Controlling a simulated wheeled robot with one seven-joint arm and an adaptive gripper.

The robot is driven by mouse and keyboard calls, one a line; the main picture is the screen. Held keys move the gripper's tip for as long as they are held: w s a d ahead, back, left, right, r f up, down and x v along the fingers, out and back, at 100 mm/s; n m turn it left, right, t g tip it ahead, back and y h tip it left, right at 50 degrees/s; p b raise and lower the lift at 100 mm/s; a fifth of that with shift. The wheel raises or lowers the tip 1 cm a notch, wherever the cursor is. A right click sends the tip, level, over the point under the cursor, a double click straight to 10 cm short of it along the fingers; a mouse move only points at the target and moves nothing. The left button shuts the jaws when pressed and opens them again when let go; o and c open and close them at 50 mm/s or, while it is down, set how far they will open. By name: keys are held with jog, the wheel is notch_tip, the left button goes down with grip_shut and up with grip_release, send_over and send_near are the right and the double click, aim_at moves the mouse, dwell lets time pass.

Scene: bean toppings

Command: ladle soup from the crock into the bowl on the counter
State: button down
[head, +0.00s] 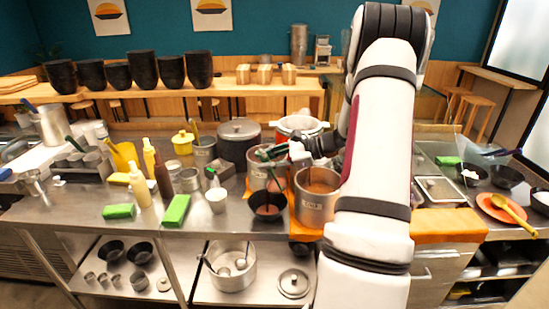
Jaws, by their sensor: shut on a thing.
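A steel crock (316,207) of brown soup (319,188) stands on the counter, just left of my arm. A black bowl (267,215) with dark reddish-brown contents stands on the counter left of the crock. My gripper (293,151) is above and behind these two, shut on a green handle (273,152), which seems to be the ladle's. A dark thin shaft (274,178) slants down toward the black bowl. I cannot make out the ladle's cup or whether it holds soup. My arm covers the area right of the crock.
A steel pot (259,176) and a dark lidded pot (239,146) stand behind the bowl. An orange plate (500,209) is far right. Bare counter shows at the front left.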

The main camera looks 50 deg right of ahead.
jog(key=w+a+f+n+g+h+b, duration=0.3)
jog(key=a+f+h+b, duration=0.4)
jog(key=a+f+b, duration=0.4)
jog(key=shift+w+a+f+n+g+h+b, duration=0.25)
jog(key=shift+w+a+n+g+h+b, duration=0.1)
jog(key=shift+w+g+b, duration=0.4)
dwell(0.6)
jog(key=shift+r, duration=0.1)
dwell(0.8)
jog(key=s+d+r+m+t+y+p, duration=0.1)
jog(key=d+r+y+p, duration=0.1)
jog(key=d+r+p, duration=0.1)
jog(key=s+d+r+m+t+y+p, duration=0.1)
jog(key=s+d+r+t+y+p, duration=0.1)
jog(key=d+r+y+p, duration=0.1)
jog(key=s+d+r+m+t+y+p, duration=0.1)
jog(key=s+d+r+m+y+p, duration=0.1)
jog(key=d+r, duration=0.3)
jog(key=shift+d+r+t+y+p, duration=0.25)
jog(key=shift+d+y+p, duration=0.1)
jog(key=shift+d+p, duration=0.45)
jog(key=s+d+r+m+t+y, duration=0.2)
jog(key=d, duration=0.4)
jog(key=shift+s+d+t+y+p, duration=0.25)
jog(key=shift+d+t+y+p, duration=0.05)
jog(key=shift+t+y+p, duration=0.1)
